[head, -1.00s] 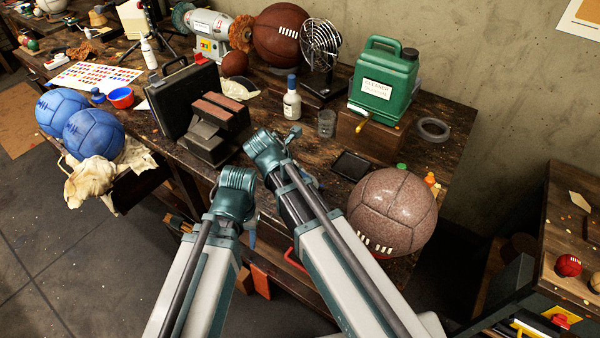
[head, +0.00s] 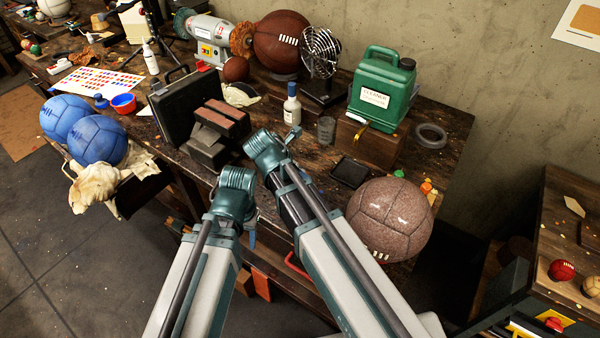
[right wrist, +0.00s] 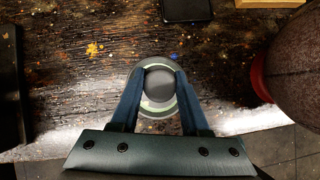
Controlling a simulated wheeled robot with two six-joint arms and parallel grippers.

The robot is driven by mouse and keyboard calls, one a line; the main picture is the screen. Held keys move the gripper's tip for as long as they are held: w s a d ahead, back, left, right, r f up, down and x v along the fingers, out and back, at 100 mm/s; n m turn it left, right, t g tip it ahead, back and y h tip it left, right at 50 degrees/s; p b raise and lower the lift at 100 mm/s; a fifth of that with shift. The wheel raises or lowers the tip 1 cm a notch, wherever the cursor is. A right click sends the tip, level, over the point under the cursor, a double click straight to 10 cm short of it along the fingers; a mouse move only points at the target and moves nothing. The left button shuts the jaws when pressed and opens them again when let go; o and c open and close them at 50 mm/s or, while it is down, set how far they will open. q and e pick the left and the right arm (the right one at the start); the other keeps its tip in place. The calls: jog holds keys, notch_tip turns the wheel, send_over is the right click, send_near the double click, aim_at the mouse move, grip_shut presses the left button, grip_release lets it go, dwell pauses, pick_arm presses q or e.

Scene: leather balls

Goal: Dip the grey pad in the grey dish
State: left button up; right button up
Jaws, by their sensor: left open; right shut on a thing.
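In the right wrist view, my right gripper (right wrist: 160,73) is shut on the round grey pad (right wrist: 158,86). A wider round grey dish (right wrist: 158,111) with a pale rim shows around the pad, close to the table's front edge. The pad is directly over or in the dish; I cannot tell whether they touch. In the head view, the pad and dish are hidden behind my right arm. My left gripper (head: 252,238) hangs open in front of the table, partly hidden by its own arm.
A brown speckled ball (head: 390,218) stands on the table right of my right arm. A dark tray (head: 350,172) lies behind it. A glass (head: 326,130), a white bottle (head: 291,106), a green cleaner can (head: 381,90) and a dark case (head: 178,105) stand further back.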

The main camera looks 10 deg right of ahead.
notch_tip(320, 180, up, 4)
jog(key=p, duration=0.4)
jog(key=shift+r, duration=0.1)
